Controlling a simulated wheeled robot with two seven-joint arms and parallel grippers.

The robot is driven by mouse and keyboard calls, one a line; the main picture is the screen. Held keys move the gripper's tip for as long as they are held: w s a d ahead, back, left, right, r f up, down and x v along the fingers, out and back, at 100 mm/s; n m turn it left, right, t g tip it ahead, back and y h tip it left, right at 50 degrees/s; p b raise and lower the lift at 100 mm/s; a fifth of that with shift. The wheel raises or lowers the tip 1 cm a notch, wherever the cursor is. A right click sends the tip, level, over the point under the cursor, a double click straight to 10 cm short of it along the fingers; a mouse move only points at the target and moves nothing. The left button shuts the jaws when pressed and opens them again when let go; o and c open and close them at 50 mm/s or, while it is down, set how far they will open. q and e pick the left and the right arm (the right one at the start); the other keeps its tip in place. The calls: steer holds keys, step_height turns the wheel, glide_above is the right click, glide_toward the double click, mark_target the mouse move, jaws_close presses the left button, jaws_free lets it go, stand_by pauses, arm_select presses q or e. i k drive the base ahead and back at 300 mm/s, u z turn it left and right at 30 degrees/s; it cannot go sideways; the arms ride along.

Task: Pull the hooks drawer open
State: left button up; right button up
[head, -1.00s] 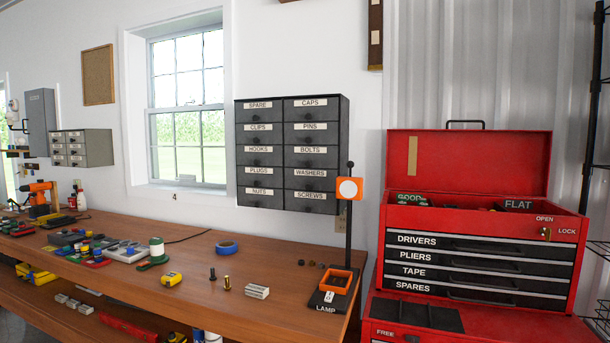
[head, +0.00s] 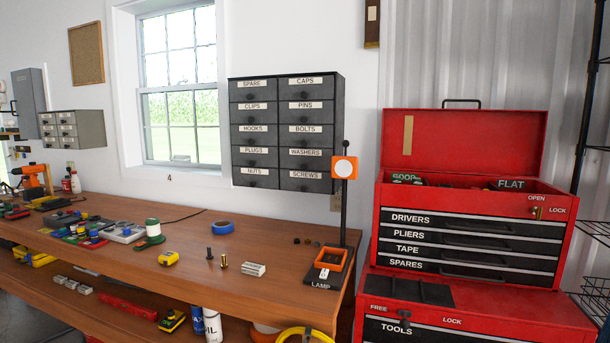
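The hooks drawer (head: 253,134) is in the left column of a dark grey wall cabinet (head: 338,104), third from the top, below the clips drawer and above the plugs drawer. It has a white HOOKS label and a small dark knob. Its front looks flush with the other drawer fronts, so it appears shut. Neither of my grippers shows in the head view.
A lamp post (head: 344,200) stands near the cabinet's lower right. A red tool chest (head: 465,150) stands right of the bench.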

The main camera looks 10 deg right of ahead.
mark_target(243, 135)
steer(key=i, duration=1.35)
steer(key=z, duration=0.75)
